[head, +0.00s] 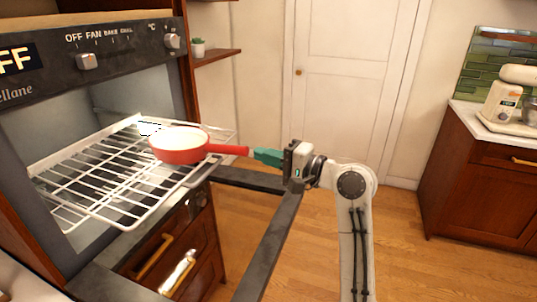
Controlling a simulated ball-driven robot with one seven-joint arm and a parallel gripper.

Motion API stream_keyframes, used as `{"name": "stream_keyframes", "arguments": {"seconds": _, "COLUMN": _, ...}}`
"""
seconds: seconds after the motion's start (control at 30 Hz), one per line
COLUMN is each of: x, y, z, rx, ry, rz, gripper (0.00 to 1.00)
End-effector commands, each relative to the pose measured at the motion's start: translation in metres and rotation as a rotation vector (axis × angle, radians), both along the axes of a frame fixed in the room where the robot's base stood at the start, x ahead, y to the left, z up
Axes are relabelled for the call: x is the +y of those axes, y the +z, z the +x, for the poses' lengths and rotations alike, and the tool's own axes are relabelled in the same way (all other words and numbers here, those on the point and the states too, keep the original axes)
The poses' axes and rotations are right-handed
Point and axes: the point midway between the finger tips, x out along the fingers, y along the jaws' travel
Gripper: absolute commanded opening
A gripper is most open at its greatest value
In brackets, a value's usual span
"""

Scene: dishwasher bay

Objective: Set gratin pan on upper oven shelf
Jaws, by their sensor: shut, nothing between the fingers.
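The gratin pan (178,150) is red outside and cream inside, with a red handle pointing right. It sits level on a white wire oven shelf (75,187) that extends out of the oven, near the shelf's right side. The handle reaches past the shelf's edge. My gripper (256,155), with teal fingers, is at the handle's free end and is shut with nothing held. I cannot tell whether the fingertips touch the handle. The rack levels inside the oven are hard to make out.
The oven's control panel (95,58) is above the shelf. The dark frame of the open oven door (268,246) lies low in front. Drawers with brass handles (178,274) are below. A counter with a mixer (507,98) is far right. The wooden floor between is clear.

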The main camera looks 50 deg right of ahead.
Motion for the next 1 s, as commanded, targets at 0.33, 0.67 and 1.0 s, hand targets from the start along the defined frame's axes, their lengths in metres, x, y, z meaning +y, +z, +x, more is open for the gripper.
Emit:
{"name": "stream_keyframes", "arguments": {"seconds": 0.33, "x": -0.01, "y": -0.002, "z": -0.044, "rx": -0.001, "ry": -0.006, "rz": -0.001, "gripper": 0.0}}
{"name": "stream_keyframes", "arguments": {"seconds": 0.67, "x": -0.019, "y": -0.001, "z": -0.096, "rx": 0.0, "ry": -0.004, "rz": 0.0, "gripper": 0.0}}
{"name": "stream_keyframes", "arguments": {"seconds": 1.0, "x": -0.02, "y": 0.0, "z": -0.106, "rx": 0.0, "ry": 0.0, "rz": 0.0, "gripper": 0.0}}
